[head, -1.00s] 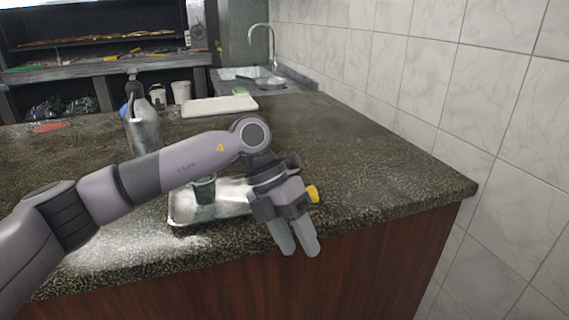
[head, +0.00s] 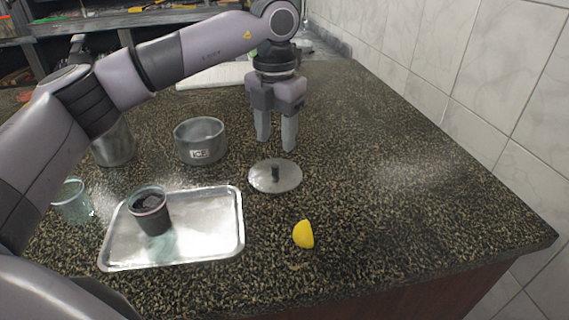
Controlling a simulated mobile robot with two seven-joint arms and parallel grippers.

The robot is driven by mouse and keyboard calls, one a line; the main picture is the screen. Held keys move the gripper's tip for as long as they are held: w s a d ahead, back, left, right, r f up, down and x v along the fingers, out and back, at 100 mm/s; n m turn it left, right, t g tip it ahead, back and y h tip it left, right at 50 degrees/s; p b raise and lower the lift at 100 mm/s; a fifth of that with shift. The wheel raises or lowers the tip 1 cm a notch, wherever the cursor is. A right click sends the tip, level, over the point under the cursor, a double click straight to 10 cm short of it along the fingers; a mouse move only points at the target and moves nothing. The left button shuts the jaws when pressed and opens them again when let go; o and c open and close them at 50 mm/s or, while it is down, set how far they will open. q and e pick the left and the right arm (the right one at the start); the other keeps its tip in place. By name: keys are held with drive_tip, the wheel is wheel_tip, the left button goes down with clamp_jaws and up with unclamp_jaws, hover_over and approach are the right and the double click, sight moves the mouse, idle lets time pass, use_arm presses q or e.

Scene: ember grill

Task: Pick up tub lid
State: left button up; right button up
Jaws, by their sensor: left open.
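The tub lid (head: 290,178) is a round, flat metal disc with a small dark knob (head: 275,173) at its middle. It lies on the speckled stone counter, right of the tub. The metal tub (head: 201,141), marked "ICE", stands without a lid and looks empty. My left gripper (head: 277,146) is open and empty, with its fingers pointing down. In the picture its fingertips are just above the lid's far edge, and they appear apart from it. My right gripper is not in view.
A metal tray (head: 190,243) holds a cup of dark drink (head: 151,213). An empty glass (head: 73,202) stands left of the tray. A yellow lemon wedge (head: 303,234) lies in front of the lid. The counter's right side is clear up to the tiled wall (head: 450,75).

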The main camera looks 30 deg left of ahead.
sight(275, 164)
use_arm(q)
wheel_tip(275, 164, down, 7)
drive_tip(key=shift+s+a+r+p, duration=0.1)
drive_tip(key=shift+s+a+p, duration=0.05)
drive_tip(key=shift+p, duration=0.25)
clamp_jaws()
